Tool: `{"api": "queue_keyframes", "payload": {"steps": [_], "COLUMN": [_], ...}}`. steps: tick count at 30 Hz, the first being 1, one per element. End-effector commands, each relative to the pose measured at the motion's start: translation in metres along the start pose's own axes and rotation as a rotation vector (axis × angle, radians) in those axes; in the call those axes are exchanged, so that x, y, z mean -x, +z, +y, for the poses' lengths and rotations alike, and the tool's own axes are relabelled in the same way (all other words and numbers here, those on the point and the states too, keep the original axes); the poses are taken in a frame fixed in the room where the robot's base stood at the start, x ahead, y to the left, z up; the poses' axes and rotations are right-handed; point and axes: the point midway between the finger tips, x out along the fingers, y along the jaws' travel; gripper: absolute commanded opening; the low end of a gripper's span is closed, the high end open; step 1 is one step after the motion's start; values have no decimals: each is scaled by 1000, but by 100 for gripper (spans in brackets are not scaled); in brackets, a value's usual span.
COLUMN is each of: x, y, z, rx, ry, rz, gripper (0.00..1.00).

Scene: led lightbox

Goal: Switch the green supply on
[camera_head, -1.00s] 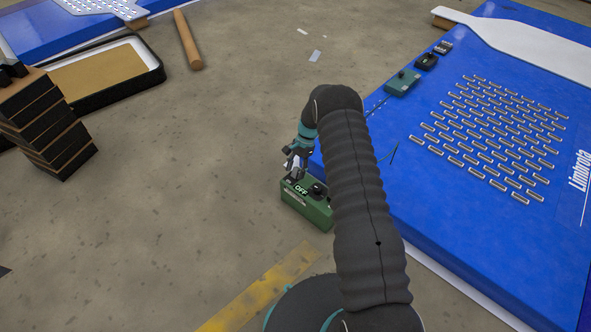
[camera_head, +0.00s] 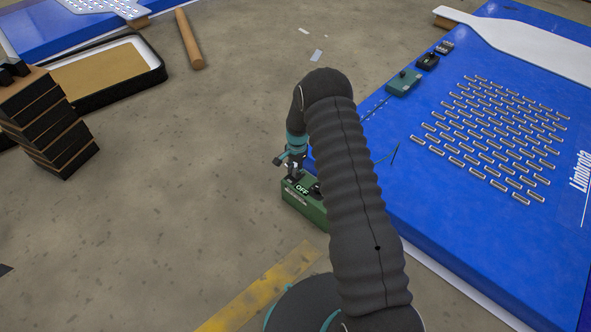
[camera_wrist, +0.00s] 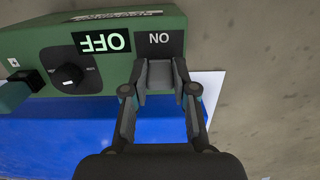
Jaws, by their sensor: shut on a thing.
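The green supply (camera_head: 306,210) stands on the floor at the left edge of the blue panel. Its lit OFF label faces up. In the wrist view the supply (camera_wrist: 60,45) fills the top left, upside down. Its OFF sign (camera_wrist: 101,42) is bright, and the ON sign (camera_wrist: 159,40) beside it is dark. A round black knob (camera_wrist: 68,76) sits on its face. My gripper (camera_head: 293,170) is at the end of the supply. In the wrist view my gripper (camera_wrist: 160,78) is shut at the ON sign, on a grey part of the supply partly hidden by the fingers.
The blue panel (camera_head: 480,225) with rows of LEDs lies to the right, with a teal box (camera_head: 403,83) and a black box (camera_head: 427,62) on it. Stacked blocks (camera_head: 45,125) and a black-rimmed tray (camera_head: 158,76) stand left. The floor between is clear.

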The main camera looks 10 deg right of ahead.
Motion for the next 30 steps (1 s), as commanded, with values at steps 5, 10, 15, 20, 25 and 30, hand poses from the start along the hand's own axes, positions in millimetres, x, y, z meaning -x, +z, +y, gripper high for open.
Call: {"api": "queue_keyframes", "payload": {"steps": [5,10,15,20,25,30], "x": [-4,-8,-9,-9,-8,-7], "y": [5,8,11,14,15,16], "z": [1,1,1,2,2,2], "rx": [4,4,3,3,1,0], "ry": [3,3,3,4,5,5], "rz": [111,209,297,364,418,451], "gripper": [0,0,0,0,0,0]}}
